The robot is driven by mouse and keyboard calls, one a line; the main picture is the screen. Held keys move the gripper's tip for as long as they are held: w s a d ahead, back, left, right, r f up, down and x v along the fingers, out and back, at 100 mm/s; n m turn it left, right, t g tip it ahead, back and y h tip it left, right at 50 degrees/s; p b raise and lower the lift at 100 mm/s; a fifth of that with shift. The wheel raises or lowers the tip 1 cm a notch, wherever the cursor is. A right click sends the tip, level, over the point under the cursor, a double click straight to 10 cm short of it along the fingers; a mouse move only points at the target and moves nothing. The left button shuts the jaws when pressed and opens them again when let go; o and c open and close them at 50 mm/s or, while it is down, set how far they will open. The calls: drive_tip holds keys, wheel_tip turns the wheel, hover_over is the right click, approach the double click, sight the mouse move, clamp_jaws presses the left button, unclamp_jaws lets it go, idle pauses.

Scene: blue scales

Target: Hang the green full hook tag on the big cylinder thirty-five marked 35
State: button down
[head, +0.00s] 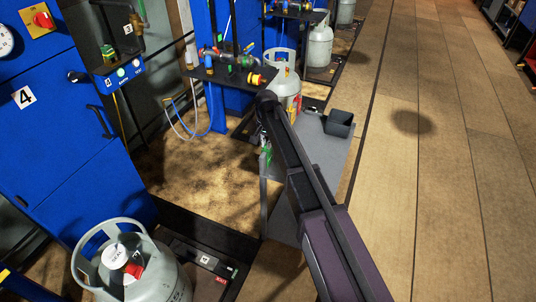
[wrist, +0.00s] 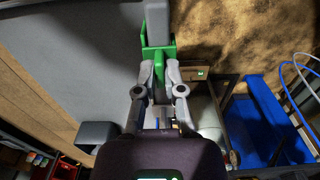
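My gripper (wrist: 159,70) reaches down at the edge of a grey table (head: 335,165). Its fingers are a little apart on either side of a green piece (wrist: 158,52) with a grey upright part. I cannot tell whether they press on it or whether it is the full hook tag. Green also shows by the table edge in the head view (head: 267,154), partly behind my arm. A big grey cylinder (head: 150,285) with a collar handle stands at the lower left; its marking is not readable. Another grey cylinder (head: 284,86) stands behind the table. I cannot tell which is thirty-five.
A black open bin (head: 340,123) stands on the table. A blue cabinet marked 4 (head: 60,120) fills the left. A valve shelf (head: 225,72) with hoses is beyond the table. The wooden walkway (head: 420,190) at the right is clear.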

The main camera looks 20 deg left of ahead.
drive_tip(key=shift+r, duration=0.2)
drive_tip(key=shift+r+p, duration=1.8)
drive_tip(key=shift+p, duration=0.2)
drive_tip(key=shift+s, duration=0.25)
